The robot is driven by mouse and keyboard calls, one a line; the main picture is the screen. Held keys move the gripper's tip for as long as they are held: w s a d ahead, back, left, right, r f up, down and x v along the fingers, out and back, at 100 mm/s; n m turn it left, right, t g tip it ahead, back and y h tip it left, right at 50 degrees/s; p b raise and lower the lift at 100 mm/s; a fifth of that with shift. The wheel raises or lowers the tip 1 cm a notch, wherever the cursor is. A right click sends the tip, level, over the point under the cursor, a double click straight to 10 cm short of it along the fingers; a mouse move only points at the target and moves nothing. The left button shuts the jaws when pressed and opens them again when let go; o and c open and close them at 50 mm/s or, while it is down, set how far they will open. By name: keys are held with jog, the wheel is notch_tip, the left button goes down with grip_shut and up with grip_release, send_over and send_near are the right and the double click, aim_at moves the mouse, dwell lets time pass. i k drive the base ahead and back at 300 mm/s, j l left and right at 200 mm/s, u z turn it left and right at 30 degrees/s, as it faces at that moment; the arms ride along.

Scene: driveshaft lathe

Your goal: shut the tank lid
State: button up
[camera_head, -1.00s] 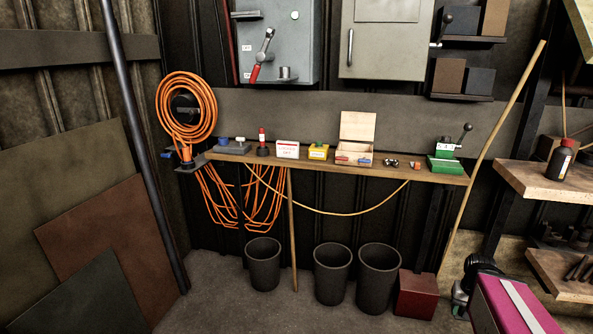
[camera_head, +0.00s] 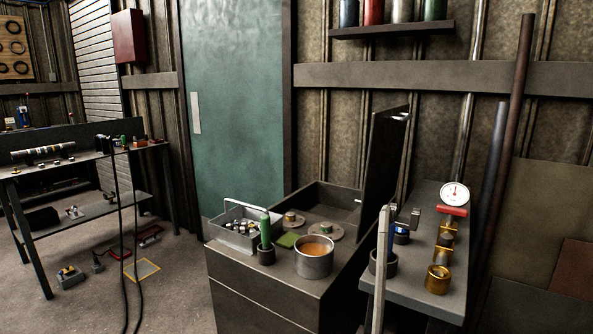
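A dark flat lid (camera_head: 384,165) stands upright, open, at the right side of a dark grey tank (camera_head: 262,283). The tank's back wall rises behind its top, and its inside is partly hidden by the things in front. On the tank top stand a round metal pot (camera_head: 315,264) with orange-brown contents, a green-handled tool (camera_head: 265,230) in a dark holder, and a grey basket (camera_head: 232,236) of small parts. My gripper is not in view.
Right of the lid, a grey bench (camera_head: 430,289) carries a dial gauge (camera_head: 454,194) on brass fittings. A pale upright bar (camera_head: 380,270) stands in front of it. A green door (camera_head: 237,110) is behind. The floor (camera_head: 165,290) at left is partly clear, with small items and cables.

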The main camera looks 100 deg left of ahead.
aim_at(388, 126)
jog(key=u, duration=3.3)
jog(key=i+j, duration=0.1)
jog(key=j, duration=0.95)
jog(key=i+u, duration=0.05)
